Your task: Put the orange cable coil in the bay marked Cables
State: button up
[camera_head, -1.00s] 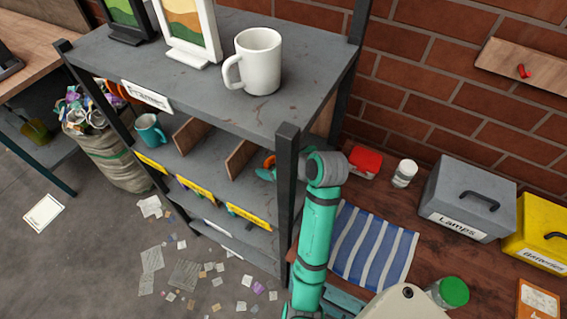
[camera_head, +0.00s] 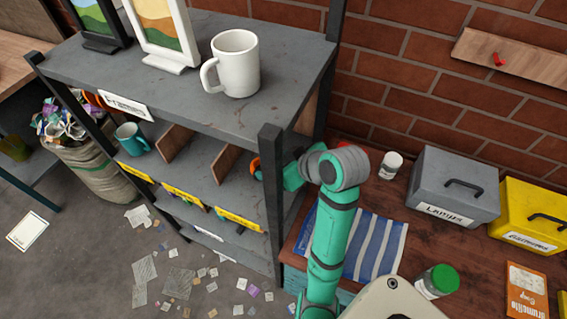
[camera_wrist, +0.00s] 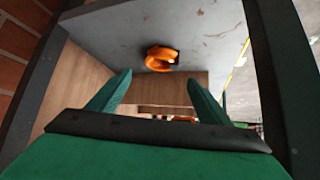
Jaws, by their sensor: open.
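The orange cable coil (camera_head: 256,166) sits in the right-hand bay of the shelf's middle level, partly hidden by the black corner post. In the wrist view the coil (camera_wrist: 160,57) lies on the grey shelf surface (camera_wrist: 205,35), past my fingertips and apart from them. My gripper (camera_head: 291,177) is just right of the post in the head view. In the wrist view my gripper (camera_wrist: 157,80) is open, with nothing between its two green fingers. The yellow bay labels (camera_head: 185,197) are too small to read, so I cannot tell which says Cables.
Wooden dividers (camera_head: 222,160) split the shelf level. A teal mug (camera_head: 131,137) stands in a bay further left. The black post (camera_head: 270,205) is close to my gripper. A white mug (camera_head: 236,62) stands on top. The bench holds a striped cloth (camera_head: 374,248) and a Lamps box (camera_head: 455,185).

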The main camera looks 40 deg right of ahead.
jog(key=shift+v, duration=1.25)
jog(key=shift+a, duration=0.15)
jog(key=shift+w, duration=0.2)
